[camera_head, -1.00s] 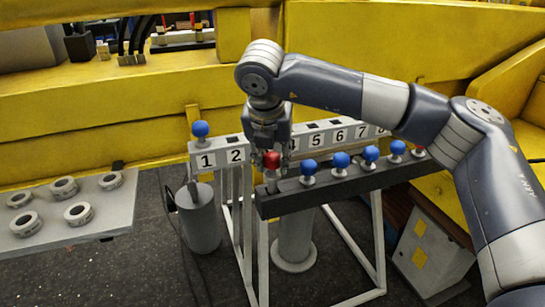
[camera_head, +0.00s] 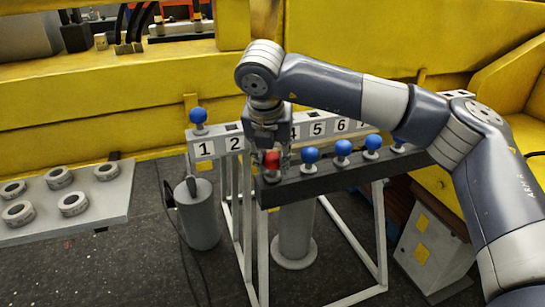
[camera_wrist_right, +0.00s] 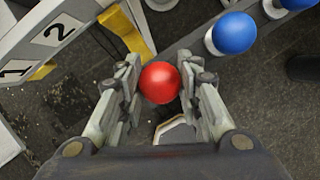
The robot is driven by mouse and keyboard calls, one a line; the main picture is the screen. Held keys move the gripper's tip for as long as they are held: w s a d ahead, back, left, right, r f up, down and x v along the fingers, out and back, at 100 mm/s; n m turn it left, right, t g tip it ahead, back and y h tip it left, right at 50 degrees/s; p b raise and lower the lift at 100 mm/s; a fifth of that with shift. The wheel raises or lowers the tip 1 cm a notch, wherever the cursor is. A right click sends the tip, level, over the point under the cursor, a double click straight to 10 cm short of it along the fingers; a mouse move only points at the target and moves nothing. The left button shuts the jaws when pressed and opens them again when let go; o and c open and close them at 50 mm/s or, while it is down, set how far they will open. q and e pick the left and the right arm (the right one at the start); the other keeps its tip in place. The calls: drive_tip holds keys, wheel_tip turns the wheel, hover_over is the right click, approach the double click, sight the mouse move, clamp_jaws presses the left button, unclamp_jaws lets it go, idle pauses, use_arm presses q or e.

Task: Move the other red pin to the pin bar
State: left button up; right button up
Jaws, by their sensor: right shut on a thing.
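A red round-headed pin (camera_wrist_right: 160,83) sits between the fingers of my right gripper (camera_wrist_right: 160,95) in the wrist view. In the head view the red pin (camera_head: 271,161) shows at the left end of a dark bar (camera_head: 340,178). My right gripper (camera_head: 270,148) is over it from above and shut on it. The pin's lower part is hidden, so I cannot tell whether it is seated or lifted. A pale numbered bar (camera_head: 219,147) runs behind, with a blue pin (camera_head: 199,117) at slot 1. My arm hides some numbers. My left gripper is not in view.
Several blue pins (camera_head: 343,148) stand on the dark bar right of the red pin. A grey shelf (camera_head: 115,213) with several rings lies at the left. A grey cylinder (camera_head: 200,222) stands below slot 1. A yellow wall (camera_head: 90,110) rises behind.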

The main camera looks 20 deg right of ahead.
drive_tip(key=o, duration=1.3)
drive_tip(key=shift+f, duration=0.1)
drive_tip(key=v, duration=1.2)
